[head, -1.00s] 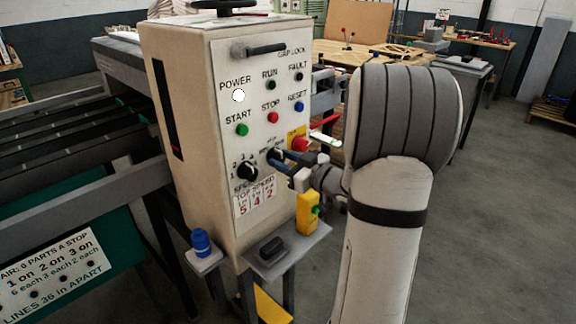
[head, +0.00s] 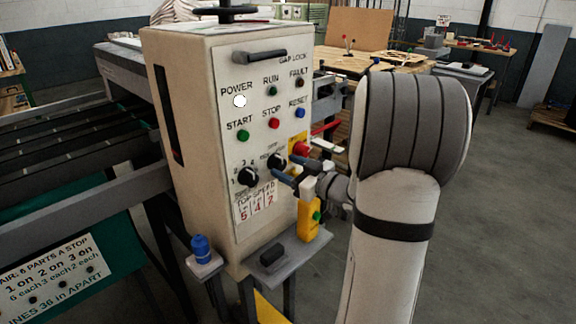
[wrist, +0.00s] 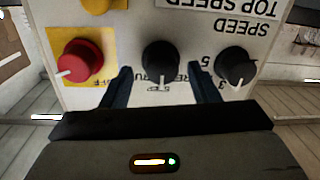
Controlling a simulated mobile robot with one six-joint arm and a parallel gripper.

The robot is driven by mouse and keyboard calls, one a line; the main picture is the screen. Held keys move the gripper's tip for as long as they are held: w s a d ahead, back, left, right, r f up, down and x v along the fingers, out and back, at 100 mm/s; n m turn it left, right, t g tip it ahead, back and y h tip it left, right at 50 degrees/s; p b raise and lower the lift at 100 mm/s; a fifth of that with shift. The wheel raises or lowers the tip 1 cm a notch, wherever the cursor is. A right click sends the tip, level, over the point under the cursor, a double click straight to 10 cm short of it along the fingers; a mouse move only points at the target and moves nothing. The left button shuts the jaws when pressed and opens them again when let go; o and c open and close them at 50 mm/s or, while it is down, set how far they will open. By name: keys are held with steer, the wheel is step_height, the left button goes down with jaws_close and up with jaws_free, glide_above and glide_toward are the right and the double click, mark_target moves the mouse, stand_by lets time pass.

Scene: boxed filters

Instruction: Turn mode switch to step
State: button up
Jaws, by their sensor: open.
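The mode switch (head: 277,161) is a round black knob on the cream control panel, to the right of the speed knob (head: 247,177). My gripper (head: 285,173) is open and empty, just below and in front of the knob in the head view. In the wrist view the dark fingers of my gripper (wrist: 160,87) stand apart, one to each side of the knob, with clear gaps. The nearer part of the panel is hidden by the gripper body.
A red knob (wrist: 80,61) on a yellow plate sits close beside the mode switch. A blue bottle (head: 201,249) stands on another ledge. Floor at right is clear.

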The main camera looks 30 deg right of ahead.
steer(key=v, duration=0.6)
steer(key=shift+s+d, duration=0.15)
steer(key=shift+s, duration=0.15)
steer(key=w+a+r+m+g+h+p, duration=0.1)
steer(key=w+r+m+g+h+p, duration=0.2)
steer(key=h, duration=0.5)
steer(key=s+a+m+g+h+p, duration=0.2)
steer(key=s+a+m+g, duration=0.1)
steer(key=s+a+g, duration=0.1)
steer(key=s+a, duration=0.1)
steer(key=s, duration=0.1)
steer(key=shift+s, duration=0.3)
steer(key=s+a+g+y, duration=0.1)
steer(key=s+a+g, duration=0.1)
steer(key=s+a, duration=0.2)
steer(key=s+a+g+y+p, duration=0.1)
steer(key=s+a+g, duration=0.1)
steer(key=s+a, duration=0.2)
steer(key=s+a+f+g+y+p, duration=0.1)
steer(key=s+a+g, duration=0.1)
steer(key=s+a, duration=0.2)
steer(key=shift+s+a+f+g, duration=0.15)
steer(key=shift+s+g, duration=0.25)
steer(key=shift+s, duration=1.25)
steer(key=shift+c, duration=0.2)
